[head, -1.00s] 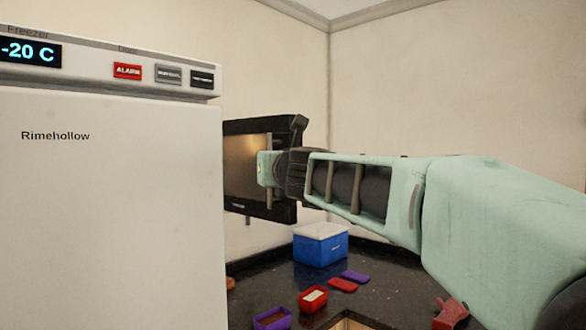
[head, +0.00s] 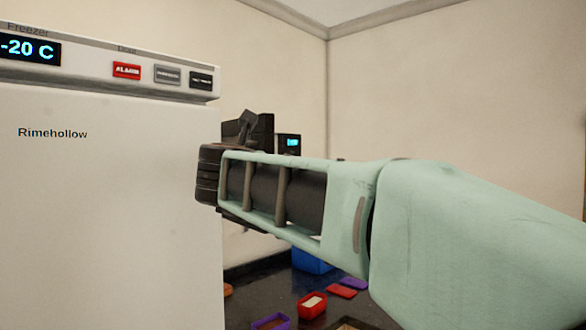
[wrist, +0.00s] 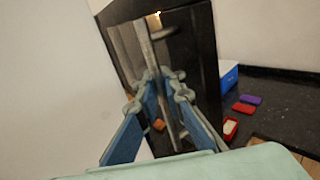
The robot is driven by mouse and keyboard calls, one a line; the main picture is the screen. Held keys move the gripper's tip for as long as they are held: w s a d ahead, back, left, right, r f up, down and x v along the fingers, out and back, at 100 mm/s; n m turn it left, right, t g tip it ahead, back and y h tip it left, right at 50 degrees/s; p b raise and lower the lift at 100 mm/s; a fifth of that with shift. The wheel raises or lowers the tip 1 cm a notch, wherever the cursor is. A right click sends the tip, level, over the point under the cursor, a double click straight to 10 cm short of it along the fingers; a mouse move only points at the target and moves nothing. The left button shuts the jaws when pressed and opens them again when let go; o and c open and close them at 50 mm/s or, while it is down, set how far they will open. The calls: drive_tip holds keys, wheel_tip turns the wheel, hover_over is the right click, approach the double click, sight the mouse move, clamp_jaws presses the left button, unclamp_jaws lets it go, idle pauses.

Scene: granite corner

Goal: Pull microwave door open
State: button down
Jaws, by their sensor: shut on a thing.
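The black microwave door (head: 265,132) shows behind my gripper in the head view, swung out from the microwave body. A strip of that body with a lit blue display (head: 290,142) shows to its right. In the wrist view the long grey door handle (wrist: 150,58) runs between the blue-padded fingers of my gripper (wrist: 162,88), which is shut on it. The dark door (wrist: 200,45) stands beyond the fingers. In the head view my gripper's fingers and the handle are hidden behind its dark wrist part. The microwave's inside is mostly hidden.
A white freezer (head: 110,210) stands close on the left, and my wrist overlaps its right edge in the head view. On the dark counter (wrist: 285,105) are a blue cooler box (wrist: 228,74), a red container (head: 312,304), a purple lid (head: 354,283) and a red lid (head: 341,291).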

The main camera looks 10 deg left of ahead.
drive_tip(key=shift+d+f, duration=0.1)
drive_tip(key=shift+f, duration=0.15)
drive_tip(key=c, duration=2.1)
unclamp_jaws()
drive_tip(key=shift+d+r, duration=0.1)
drive_tip(key=shift+r, duration=0.05)
drive_tip(key=shift+r, duration=0.1)
